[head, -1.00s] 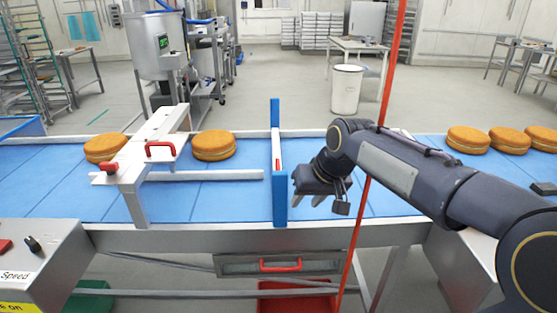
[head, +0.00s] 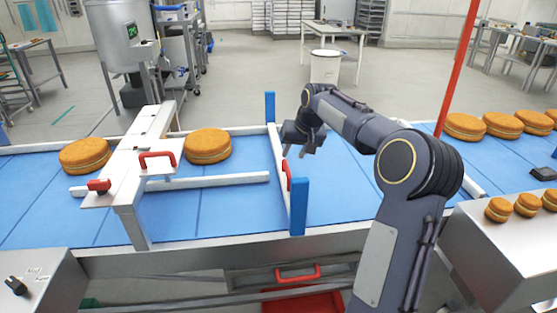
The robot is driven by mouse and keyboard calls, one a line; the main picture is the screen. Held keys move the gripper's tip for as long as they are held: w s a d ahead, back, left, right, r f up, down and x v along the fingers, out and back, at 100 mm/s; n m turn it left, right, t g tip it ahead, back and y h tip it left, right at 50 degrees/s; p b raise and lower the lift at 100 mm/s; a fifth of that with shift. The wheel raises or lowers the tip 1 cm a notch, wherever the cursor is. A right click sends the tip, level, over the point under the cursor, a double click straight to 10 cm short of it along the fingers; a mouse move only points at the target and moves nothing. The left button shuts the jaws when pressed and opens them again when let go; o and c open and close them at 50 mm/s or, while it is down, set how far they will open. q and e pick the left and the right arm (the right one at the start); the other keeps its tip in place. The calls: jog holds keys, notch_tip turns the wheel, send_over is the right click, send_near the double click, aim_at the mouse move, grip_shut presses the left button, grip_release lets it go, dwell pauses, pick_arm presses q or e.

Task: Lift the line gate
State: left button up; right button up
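The line gate (head: 276,146) is a low white bar running across the blue belt between two blue posts (head: 299,207). A red handle (head: 286,175) sits on the bar. The gate is down at the belt. My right gripper (head: 298,153) is just right of the bar, beyond the red handle, with its fingers pointing down. Its fingertips look apart, with nothing seen between them. Whether it touches the bar cannot be told. My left gripper is out of view.
A white bridge (head: 128,165) with a red handle spans the belt at left. Filled rounds (head: 208,146) lie near it, and several more (head: 465,127) lie at right. A red upright pole (head: 456,70) stands right of my arm. A red bin (head: 300,302) is below.

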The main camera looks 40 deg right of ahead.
aim_at(287, 167)
jog(key=x, duration=0.6)
jog(key=shift+f+p, duration=0.3)
jog(key=shift+f, duration=0.1)
grip_shut()
jog(key=shift+r, duration=0.1)
